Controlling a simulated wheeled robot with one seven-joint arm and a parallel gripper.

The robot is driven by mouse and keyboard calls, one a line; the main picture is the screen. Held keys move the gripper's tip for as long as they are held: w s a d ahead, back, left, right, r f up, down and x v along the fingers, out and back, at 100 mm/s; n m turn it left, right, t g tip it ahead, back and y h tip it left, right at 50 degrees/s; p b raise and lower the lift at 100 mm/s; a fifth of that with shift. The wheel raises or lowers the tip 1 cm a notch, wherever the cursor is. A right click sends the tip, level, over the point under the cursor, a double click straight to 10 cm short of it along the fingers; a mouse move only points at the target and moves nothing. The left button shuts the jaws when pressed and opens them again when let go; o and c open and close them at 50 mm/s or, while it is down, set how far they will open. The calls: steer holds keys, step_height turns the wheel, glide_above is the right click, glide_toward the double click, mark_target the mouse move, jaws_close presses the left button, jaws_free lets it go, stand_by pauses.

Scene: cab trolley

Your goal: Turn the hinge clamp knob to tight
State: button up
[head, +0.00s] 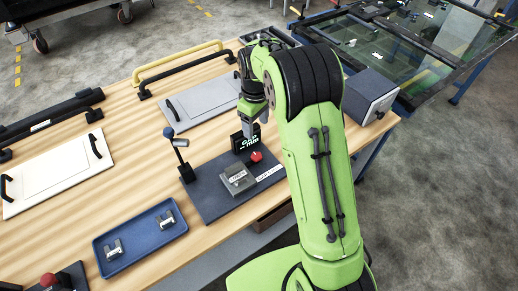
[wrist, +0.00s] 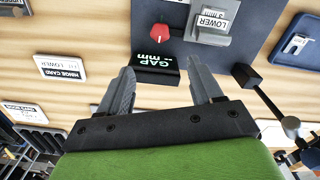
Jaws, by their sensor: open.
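The red clamp knob (head: 256,157) sits on a dark fixture plate (head: 212,198), beside a grey hinge block labelled LOWER (head: 238,180). In the wrist view the red knob (wrist: 160,36) has a white pointer mark and lies beyond the fingertips. A small display with green characters (head: 246,139) stands right behind the knob; it shows GAP and mm in the wrist view (wrist: 156,66). My gripper (head: 252,110) is above and behind the display. In the wrist view my gripper (wrist: 162,70) is open and empty, its fingers apart from the knob. The pointer's setting cannot be read clearly.
A lever with a grey-blue knob (head: 178,150) stands at the plate's left. A blue tray (head: 139,236) holds metal hinges. White panels with black handles (head: 56,172) lie to the left and behind. A grey box (head: 370,96) stands right of my arm.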

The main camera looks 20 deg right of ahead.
mark_target(257, 155)
step_height(257, 155, down, 15)
steer(key=shift+r+b, duration=0.2)
steer(key=shift+b, duration=0.7)
steer(key=c, duration=1.1)
steer(key=shift+o, duration=0.2)
